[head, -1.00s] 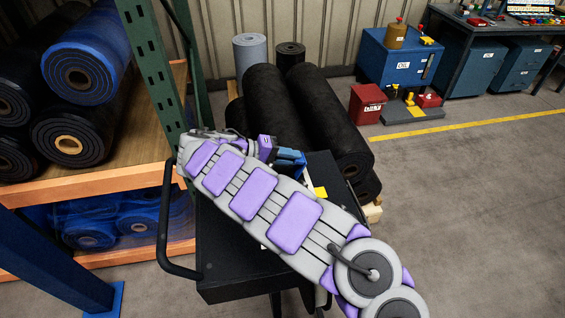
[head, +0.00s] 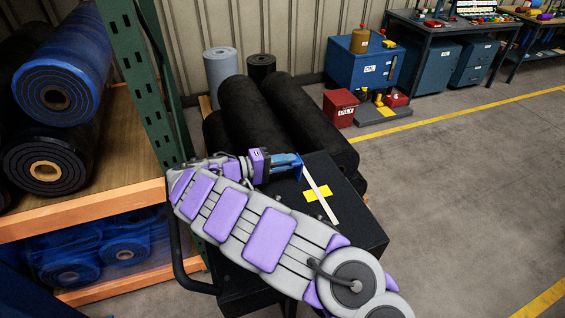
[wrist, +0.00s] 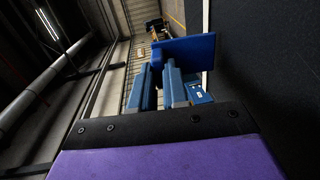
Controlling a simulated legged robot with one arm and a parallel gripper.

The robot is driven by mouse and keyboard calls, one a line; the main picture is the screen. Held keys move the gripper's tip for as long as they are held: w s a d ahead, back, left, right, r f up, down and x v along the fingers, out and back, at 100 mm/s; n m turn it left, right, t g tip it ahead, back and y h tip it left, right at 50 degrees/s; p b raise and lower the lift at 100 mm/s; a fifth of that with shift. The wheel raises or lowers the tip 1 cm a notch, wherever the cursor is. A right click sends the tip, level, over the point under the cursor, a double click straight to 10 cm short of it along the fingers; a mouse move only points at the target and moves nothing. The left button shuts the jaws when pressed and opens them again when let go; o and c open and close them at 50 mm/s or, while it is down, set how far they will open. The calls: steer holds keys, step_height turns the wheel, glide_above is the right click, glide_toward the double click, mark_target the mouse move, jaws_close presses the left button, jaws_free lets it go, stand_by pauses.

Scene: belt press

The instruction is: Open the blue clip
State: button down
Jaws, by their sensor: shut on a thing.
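The blue clip (head: 292,161) is at the far edge of the black cart top, beside the upper end of a white strip. In the wrist view the blue clip (wrist: 186,50) shows as a flat blue plate just beyond my fingertips. My gripper (head: 279,166) reaches it from the left, low over the cart top. In the wrist view my gripper (wrist: 158,80) has its two fingers a little apart, shut on the clip. The exact contact is partly hidden.
The black cart top (head: 352,222) carries the white strip (head: 322,197) and a yellow square (head: 311,196). Black rolls (head: 315,120) lie behind it. A rack with an orange beam (head: 80,210) stands at the left. The floor (head: 460,200) at the right is clear.

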steer(key=c, duration=1.1)
jaws_free()
steer(key=shift+f, duration=0.1)
step_height(320, 180, up, 3)
steer(key=shift+w+a+r+p, duration=0.1)
steer(key=shift+r+p, duration=0.05)
steer(key=shift+p, duration=0.45)
steer(key=shift+s+r, duration=0.15)
steer(key=shift+s, duration=0.05)
steer(key=s, duration=0.4)
steer(key=s+d+r+p, duration=0.1)
steer(key=s, duration=0.4)
steer(key=s+d+p, duration=0.1)
steer(key=s, duration=0.4)
steer(key=shift+r, duration=0.2)
steer(key=shift+s+d, duration=0.1)
steer(key=shift+s, duration=0.7)
steer(key=shift+c, duration=0.4)
